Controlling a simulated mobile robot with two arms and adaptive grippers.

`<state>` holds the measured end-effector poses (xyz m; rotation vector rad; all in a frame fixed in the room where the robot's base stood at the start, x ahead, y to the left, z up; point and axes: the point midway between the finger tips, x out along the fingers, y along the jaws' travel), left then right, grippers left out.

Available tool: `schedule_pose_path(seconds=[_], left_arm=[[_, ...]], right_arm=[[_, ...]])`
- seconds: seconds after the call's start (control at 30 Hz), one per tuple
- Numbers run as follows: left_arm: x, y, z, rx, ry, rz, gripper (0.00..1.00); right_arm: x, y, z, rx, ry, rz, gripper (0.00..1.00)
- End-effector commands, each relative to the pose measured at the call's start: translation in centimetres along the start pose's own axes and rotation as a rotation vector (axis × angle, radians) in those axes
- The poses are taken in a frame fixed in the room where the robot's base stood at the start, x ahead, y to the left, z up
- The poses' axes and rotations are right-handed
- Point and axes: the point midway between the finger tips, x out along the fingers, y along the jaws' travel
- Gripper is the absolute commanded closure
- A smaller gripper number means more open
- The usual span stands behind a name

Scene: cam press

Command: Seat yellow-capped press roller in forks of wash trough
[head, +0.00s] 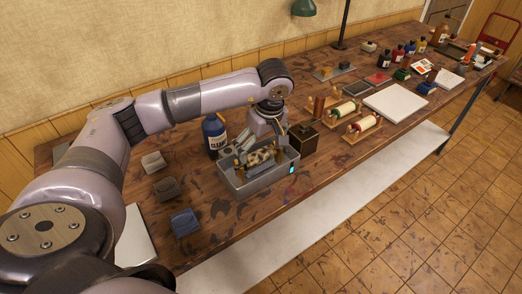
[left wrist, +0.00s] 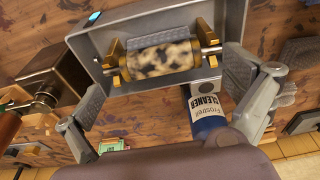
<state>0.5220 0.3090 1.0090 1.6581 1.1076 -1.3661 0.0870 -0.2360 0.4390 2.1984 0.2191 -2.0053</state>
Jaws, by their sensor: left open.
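The wash trough (head: 260,186) is a grey metal box on the workbench; it fills the top of the left wrist view (left wrist: 150,93). The press roller (left wrist: 163,57), cream with dark blotches, lies lengthwise inside it, between brass-yellow end pieces (left wrist: 118,62). Steel shaft ends stick out past these. I cannot clearly tell caps from forks or how deep the shaft sits. In the head view the roller (head: 262,156) is partly hidden. My left gripper (left wrist: 165,82) is open and empty, its fingers spread beside the trough, apart from the roller. My right gripper is out of view.
A blue cleaner bottle (head: 214,134) stands behind the trough, a dark box (head: 303,138) to its right. Grey blocks and a blue cloth (head: 185,222) are at left. A white slab (head: 395,101) and ink bottles occupy the far bench.

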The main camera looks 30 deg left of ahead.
Motion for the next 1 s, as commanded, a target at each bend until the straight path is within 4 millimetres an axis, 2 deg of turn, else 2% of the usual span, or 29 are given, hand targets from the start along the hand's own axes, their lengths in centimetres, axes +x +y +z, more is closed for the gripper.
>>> schedule_pose_path(seconds=[0.03, 0.2, 0.4, 0.6, 1.0], left_arm=[[-1.3, 0.1, 0.0, 0.0, 0.001, 0.006, 0.0], [-5.0, 0.1, 0.0, 0.0, 0.002, 0.007, 0.0], [-8.0, 0.1, 0.0, 0.0, 0.0, 0.005, 0.0], [-8.9, -0.1, 0.1, 0.0, 0.0, 0.002, 0.0], [-8.9, -0.1, 0.0, -0.001, 0.0, 0.002, 0.0]], right_arm=[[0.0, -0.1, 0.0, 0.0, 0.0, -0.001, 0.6], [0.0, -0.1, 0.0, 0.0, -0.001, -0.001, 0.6], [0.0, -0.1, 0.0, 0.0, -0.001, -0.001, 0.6], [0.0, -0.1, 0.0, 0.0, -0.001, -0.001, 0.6], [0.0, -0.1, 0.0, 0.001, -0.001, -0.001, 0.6]])
